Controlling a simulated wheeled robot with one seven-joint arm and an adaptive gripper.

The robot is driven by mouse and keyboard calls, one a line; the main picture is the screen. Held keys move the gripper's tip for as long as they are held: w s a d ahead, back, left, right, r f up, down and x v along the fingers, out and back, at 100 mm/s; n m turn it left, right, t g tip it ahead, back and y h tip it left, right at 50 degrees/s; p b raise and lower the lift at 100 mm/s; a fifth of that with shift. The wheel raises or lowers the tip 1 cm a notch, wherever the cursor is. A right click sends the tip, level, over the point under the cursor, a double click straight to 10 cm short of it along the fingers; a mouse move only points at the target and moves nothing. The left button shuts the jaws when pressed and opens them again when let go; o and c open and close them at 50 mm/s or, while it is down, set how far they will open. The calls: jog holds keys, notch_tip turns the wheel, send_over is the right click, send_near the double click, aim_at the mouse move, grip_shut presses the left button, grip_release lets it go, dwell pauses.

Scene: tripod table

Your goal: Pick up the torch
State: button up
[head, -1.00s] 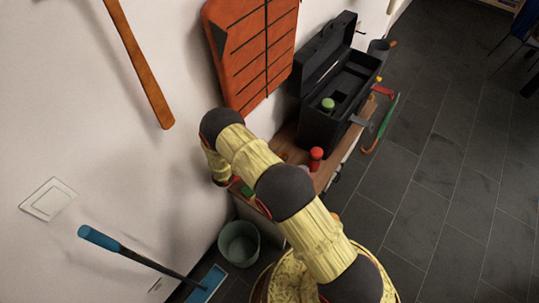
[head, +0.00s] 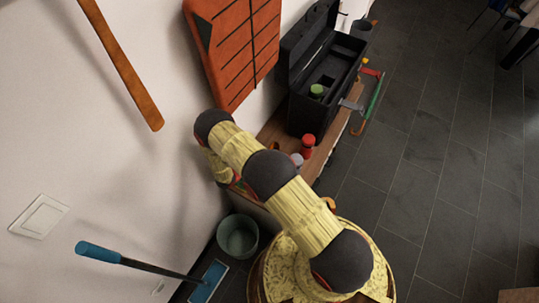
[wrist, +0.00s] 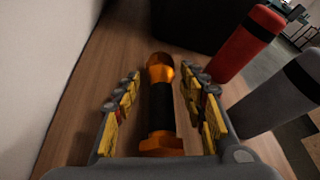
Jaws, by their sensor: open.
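The torch (wrist: 160,105) is orange and black and lies lengthwise on a brown wooden surface (wrist: 75,100) in the wrist view. My gripper (wrist: 159,82) is open, with one yellow-padded finger on each side of the torch. A narrow strip of wood shows between the torch and each finger, so they look apart. In the head view my arm hides the gripper and most or all of the torch.
A red bottle (wrist: 245,42) and a grey bottle (wrist: 280,95) stand close to the right of my gripper. A black toolbox (head: 300,110) stands open beyond them. The wall (wrist: 35,60) is close on the left. A bucket (head: 238,236) is on the floor.

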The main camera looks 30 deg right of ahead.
jog(key=x, duration=0.2)
jog(key=shift+w+d+f, duration=0.1)
jog(key=shift+d+f, duration=0.1)
jog(key=shift+d, duration=0.1)
jog(key=c, duration=1)
jog(key=shift+r, duration=0.1)
